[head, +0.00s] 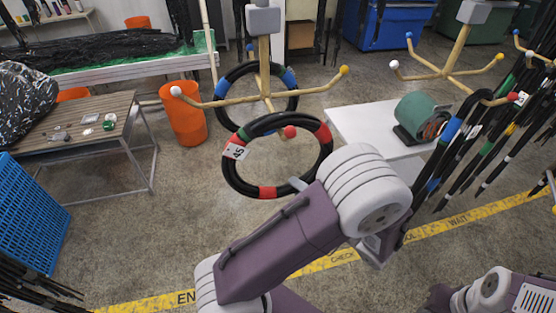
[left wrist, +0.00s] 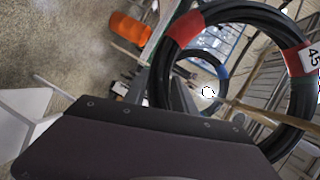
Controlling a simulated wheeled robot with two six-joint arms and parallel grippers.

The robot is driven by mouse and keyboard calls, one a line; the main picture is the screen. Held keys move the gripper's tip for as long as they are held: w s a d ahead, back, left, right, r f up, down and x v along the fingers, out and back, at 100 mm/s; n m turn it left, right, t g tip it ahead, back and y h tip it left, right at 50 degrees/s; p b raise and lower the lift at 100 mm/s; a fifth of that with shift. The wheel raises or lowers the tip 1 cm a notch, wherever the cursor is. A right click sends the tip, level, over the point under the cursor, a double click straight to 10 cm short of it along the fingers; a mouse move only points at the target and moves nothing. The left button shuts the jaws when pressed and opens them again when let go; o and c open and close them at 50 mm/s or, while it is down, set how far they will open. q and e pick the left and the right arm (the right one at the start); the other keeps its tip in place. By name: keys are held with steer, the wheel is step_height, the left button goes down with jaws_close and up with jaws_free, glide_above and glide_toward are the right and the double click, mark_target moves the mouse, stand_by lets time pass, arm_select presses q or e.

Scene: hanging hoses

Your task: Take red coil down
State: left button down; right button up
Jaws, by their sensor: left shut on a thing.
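The red coil (head: 267,193) is a black hose ring with red bands, one green band and a white "45" tag. It hangs at the front of the wooden rack, with the red-tipped peg (head: 290,132) inside the top of its ring. In the left wrist view the coil (left wrist: 296,62) is close and large. My left gripper (left wrist: 165,95) is shut on the coil's lower part, its fingers either side of the hose. In the head view my own arm hides most of that gripper. My right gripper is out of view; only part of that arm shows at lower right.
A blue-banded coil (head: 222,108) hangs behind on the same rack. A white table (head: 360,122) with a green reel (head: 422,115) stands to the right, near a second rack with hanging hoses (head: 490,140). An orange bin (head: 184,120) and wooden table (head: 75,135) are left.

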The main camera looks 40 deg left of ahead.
arm_select(q)
steer(key=shift+r, duration=0.1)
stand_by(0.6)
step_height(320, 180, up, 10)
steer(key=b, duration=0.2)
steer(key=c, duration=1.9)
jaws_free()
jaws_close()
